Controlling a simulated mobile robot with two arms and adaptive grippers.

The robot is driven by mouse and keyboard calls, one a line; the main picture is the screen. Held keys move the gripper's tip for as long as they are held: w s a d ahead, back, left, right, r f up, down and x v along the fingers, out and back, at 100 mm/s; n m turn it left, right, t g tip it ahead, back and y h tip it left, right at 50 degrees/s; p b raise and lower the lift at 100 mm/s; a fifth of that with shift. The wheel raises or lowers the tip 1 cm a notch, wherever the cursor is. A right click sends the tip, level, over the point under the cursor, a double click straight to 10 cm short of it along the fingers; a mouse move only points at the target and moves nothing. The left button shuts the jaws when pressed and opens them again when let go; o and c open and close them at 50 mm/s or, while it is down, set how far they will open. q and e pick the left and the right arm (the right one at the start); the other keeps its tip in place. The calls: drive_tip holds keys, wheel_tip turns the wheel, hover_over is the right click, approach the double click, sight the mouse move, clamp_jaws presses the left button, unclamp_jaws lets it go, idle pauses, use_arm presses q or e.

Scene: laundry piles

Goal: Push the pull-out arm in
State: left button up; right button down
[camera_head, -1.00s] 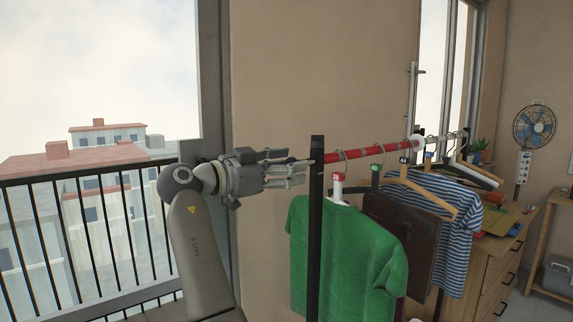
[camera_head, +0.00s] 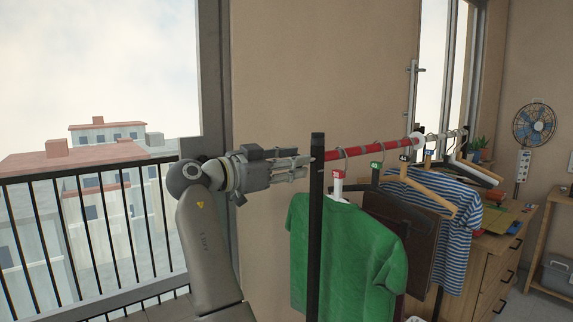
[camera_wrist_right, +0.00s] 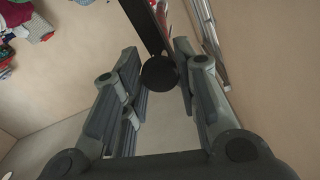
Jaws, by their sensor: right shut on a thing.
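The garment rack's rail has a red section (camera_head: 375,152) running right from a black upright post (camera_head: 316,230). I take this rail to be the pull-out arm. My right gripper (camera_head: 308,163) is at the left side of the post's top, level with the rail. The exact contact is hard to see. My left gripper is not in view.
A green shirt (camera_head: 345,250), a brown garment (camera_head: 402,228) and a striped shirt (camera_head: 450,220) hang from the rail. A wooden dresser (camera_head: 487,265) stands behind at right. A balcony railing (camera_head: 90,235) is at left, and a wall (camera_head: 320,70) is behind the rail.

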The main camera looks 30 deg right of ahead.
drive_tip(key=d, duration=0.2)
drive_tip(key=shift+w+d, duration=0.1)
drive_tip(key=shift+d, duration=0.2)
drive_tip(key=shift+a+r, duration=0.15)
drive_tip(key=c, duration=1.6)
unclamp_jaws()
drive_tip(key=o, duration=0.5)
drive_tip(key=shift+d, duration=0.25)
drive_tip(key=shift+a, duration=0.2)
drive_tip(key=a, duration=1.1)
drive_tip(key=shift+s+a, duration=0.4)
drive_tip(key=shift+s, duration=0.05)
